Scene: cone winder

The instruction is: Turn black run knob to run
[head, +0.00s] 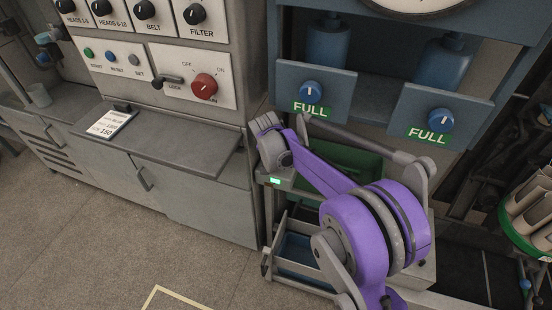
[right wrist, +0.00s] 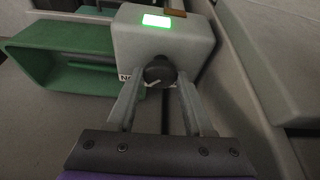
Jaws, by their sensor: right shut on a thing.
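The black run knob (right wrist: 158,71) sits on the front of a small grey box (right wrist: 190,40) with a lit green display (right wrist: 157,20). My right gripper (right wrist: 158,84) is shut on the knob, one finger on each side. A white pointer mark shows on the knob's lower part; a label on its left is partly covered by a finger. In the head view my right arm reaches from the lower right to this box, whose green display (head: 275,181) shows; the knob is hidden there. My left gripper is not in view.
A green tray (right wrist: 50,55) is left of the box in the right wrist view. A grey cabinet with a red knob (head: 204,86) and black knobs stands at the left. Blue units with FULL labels (head: 312,109) are behind my arm.

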